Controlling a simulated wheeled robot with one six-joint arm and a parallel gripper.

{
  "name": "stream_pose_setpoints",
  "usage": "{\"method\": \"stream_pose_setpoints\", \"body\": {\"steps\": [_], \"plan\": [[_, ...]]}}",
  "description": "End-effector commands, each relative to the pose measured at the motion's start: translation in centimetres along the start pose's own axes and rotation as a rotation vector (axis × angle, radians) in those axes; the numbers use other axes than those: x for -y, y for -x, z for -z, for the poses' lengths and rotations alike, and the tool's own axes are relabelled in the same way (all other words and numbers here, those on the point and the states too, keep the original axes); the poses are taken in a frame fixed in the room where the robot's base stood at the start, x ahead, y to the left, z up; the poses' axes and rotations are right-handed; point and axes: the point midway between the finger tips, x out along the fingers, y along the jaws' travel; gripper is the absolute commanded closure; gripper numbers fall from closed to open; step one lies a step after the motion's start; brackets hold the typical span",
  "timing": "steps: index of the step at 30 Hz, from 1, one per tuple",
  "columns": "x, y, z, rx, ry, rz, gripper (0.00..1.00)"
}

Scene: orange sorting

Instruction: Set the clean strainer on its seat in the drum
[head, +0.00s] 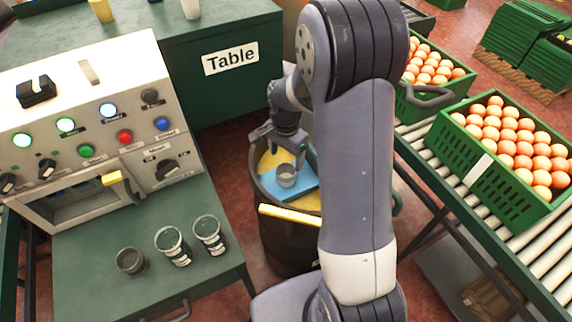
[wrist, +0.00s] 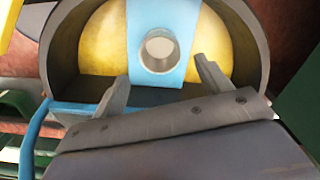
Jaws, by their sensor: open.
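The drum (head: 283,245) is a dark round barrel on the floor with yellow and a blue strip inside its open top; its rim (wrist: 262,62) shows in the wrist view. A small grey round cup (head: 286,178), which looks like the strainer, stands on the blue strip; it also shows in the wrist view (wrist: 159,52). I cannot tell whether it is fully down on a seat. My gripper (head: 291,160) is over the drum, open, its fingertips (wrist: 158,75) apart on either side of the cup's near edge, with no visible contact.
A dark cup (head: 130,262) and two clear glasses (head: 173,246) (head: 208,235) stand on the green bench (head: 90,285) at left, below a control panel (head: 100,110). A green table (head: 225,90) stands behind.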

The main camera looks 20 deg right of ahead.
Motion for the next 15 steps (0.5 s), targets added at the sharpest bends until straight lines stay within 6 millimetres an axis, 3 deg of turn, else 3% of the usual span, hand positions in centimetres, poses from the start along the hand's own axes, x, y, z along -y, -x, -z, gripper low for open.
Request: {"method": "stream_pose_setpoints", "body": {"steps": [1,6,15], "plan": [[0.1,1.3,0.0,-0.002,0.0,0.004,0.27],[0.0,3.6,0.0,-0.001,0.0,0.001,0.27],[0.0,4.6,0.0,0.001,0.0,-0.001,0.27]]}}
